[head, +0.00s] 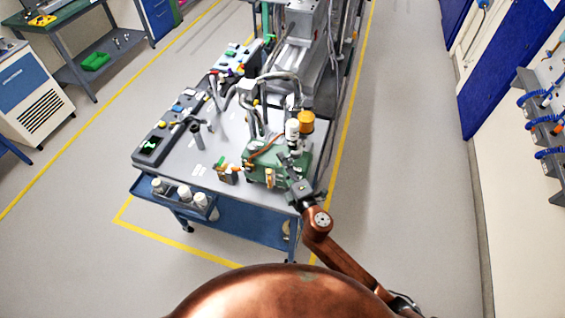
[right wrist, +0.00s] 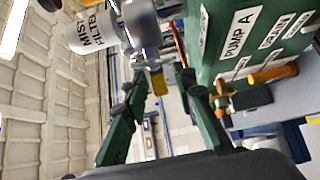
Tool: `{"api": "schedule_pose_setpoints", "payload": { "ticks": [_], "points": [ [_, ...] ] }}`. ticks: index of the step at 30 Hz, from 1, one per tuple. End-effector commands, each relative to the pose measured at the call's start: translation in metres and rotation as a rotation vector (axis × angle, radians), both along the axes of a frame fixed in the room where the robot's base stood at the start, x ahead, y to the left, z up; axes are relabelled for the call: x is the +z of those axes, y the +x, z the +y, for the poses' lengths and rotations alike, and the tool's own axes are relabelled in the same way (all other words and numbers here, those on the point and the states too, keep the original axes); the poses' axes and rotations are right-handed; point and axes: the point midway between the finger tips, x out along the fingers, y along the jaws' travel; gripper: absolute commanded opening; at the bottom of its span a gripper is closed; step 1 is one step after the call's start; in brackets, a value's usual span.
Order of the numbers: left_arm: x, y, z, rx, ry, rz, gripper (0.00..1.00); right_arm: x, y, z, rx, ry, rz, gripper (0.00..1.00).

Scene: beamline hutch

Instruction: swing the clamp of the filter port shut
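The green pump (head: 278,172) stands at the near right corner of the cart. In the right wrist view, the pump (right wrist: 225,45) carries a "PUMP A" label. The white mist filter (head: 292,130) stands above the pump, and in the right wrist view the mist filter (right wrist: 88,32) is at upper left. Beside it there is a silver metal fitting (right wrist: 140,22) at the port; I cannot tell how its clamp stands. My right gripper (head: 291,164) is beside the pump. In the right wrist view, my right gripper (right wrist: 160,80) has its fingers spread apart below the fitting. My left gripper is not in view.
The grey cart top (head: 178,155) holds a control panel (head: 152,146) at left. An orange-topped part (head: 306,121) stands beside the filter. Bottles (head: 186,195) sit on the lower blue shelf. The floor right of the cart (head: 410,150) is clear.

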Motion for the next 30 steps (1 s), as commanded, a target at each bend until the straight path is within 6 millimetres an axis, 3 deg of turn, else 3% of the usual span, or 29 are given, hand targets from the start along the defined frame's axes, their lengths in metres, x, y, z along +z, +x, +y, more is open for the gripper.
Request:
{"api": "schedule_pose_setpoints", "payload": {
  "ticks": [10, 30],
  "points": [
    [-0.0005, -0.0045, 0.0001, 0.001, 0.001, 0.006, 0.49, -0.0002, -0.0002, 0.0000, 0.000, 0.000, 0.000, 0.00],
    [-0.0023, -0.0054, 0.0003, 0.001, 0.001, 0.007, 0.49, -0.0014, 0.0002, 0.0015, -0.011, 0.000, 0.001, 0.00]
  ]
}}
